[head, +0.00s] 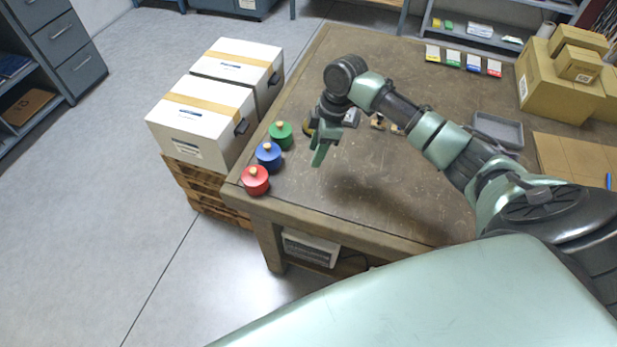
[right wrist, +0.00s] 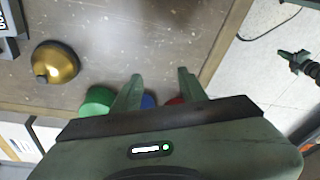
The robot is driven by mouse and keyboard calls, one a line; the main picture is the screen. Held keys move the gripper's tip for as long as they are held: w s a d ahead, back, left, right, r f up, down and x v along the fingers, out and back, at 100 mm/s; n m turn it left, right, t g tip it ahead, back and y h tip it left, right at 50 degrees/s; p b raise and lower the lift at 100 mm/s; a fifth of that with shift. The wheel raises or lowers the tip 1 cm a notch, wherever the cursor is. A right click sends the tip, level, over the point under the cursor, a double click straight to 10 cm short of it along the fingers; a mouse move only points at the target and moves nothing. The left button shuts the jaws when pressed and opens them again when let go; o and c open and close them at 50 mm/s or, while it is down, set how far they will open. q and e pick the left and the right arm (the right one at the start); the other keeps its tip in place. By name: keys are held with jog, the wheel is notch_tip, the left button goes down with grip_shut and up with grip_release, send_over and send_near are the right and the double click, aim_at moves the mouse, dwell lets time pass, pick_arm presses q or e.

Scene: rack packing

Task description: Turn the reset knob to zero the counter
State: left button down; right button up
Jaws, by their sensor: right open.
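My right gripper (head: 322,148) hangs over the left part of the workbench (head: 390,190) in the head view. In the right wrist view its two fingers (right wrist: 157,88) are apart with nothing between them. A small grey device (head: 351,118) stands just behind the gripper and is partly hidden. A grey block with white marks (right wrist: 8,38), at the left edge of the right wrist view, may be the counter. No reset knob can be made out clearly. A gold dome with a dark knob (right wrist: 55,63) sits near it. A green gripper, seemingly my left (right wrist: 290,58), shows small over the floor.
Red (head: 255,182), blue (head: 268,157) and green (head: 281,136) round pots line the bench's left edge. White boxes (head: 200,125) stand on a pallet beside it. A grey tray (head: 498,130) and cardboard boxes (head: 560,85) are at right. The bench's front middle is clear.

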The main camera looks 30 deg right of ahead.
jog(key=s+a+f, duration=0.1)
jog(key=s+a, duration=0.1)
jog(key=s+a+f, duration=0.1)
jog(key=a+f, duration=0.1)
jog(key=shift+s+a+f, duration=0.2)
jog(key=shift+s+a, duration=0.05)
jog(key=shift+s, duration=0.15)
